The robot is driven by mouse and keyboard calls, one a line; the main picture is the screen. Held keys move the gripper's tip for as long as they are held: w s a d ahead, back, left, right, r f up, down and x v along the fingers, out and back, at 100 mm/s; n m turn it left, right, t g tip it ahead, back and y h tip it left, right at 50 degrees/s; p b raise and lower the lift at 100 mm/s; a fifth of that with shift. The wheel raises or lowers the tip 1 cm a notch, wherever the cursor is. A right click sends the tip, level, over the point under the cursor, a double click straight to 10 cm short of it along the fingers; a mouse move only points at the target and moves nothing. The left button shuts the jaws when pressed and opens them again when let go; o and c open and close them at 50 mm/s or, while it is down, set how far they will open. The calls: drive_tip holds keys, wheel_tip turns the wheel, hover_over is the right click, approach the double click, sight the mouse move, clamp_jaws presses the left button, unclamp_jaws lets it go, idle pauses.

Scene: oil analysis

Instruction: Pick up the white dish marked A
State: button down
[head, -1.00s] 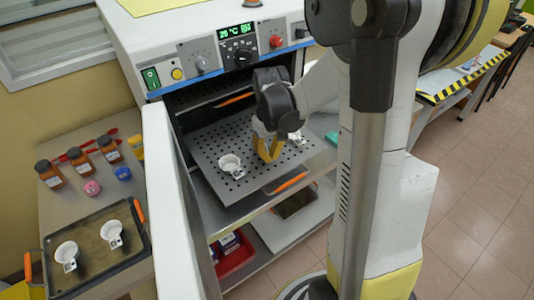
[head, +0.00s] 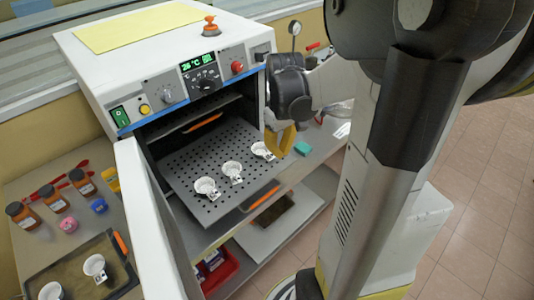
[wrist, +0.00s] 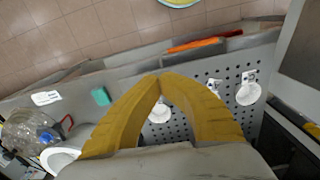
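Three white dishes with small tags stand on the perforated oven shelf (head: 195,165): a left one (head: 206,187), a middle one (head: 232,169) and a right one (head: 262,149). Two more white dishes, (head: 95,265) and (head: 51,291), are on the dark tray (head: 70,262) at lower left. The tag letters are too small to read, so I cannot tell which is A. My gripper (head: 283,140) is beside the right dish, near the shelf's right end. In the wrist view its yellow fingertips (wrist: 160,76) meet, with a dish (wrist: 160,112) visible beyond, between the fingers.
The open oven door (head: 150,215) stands left of the shelf. Brown bottles (head: 54,200) and red and blue caps stand on the left bench. A teal block (head: 302,148) lies right of the shelf. A clear bottle (wrist: 30,130) shows in the wrist view.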

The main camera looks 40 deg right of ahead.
drive_tip(key=c, duration=2.1)
unclamp_jaws()
drive_tip(key=shift+s+d+r, duration=0.1)
drive_tip(key=shift+c, duration=0.2)
drive_tip(key=o, duration=1.7)
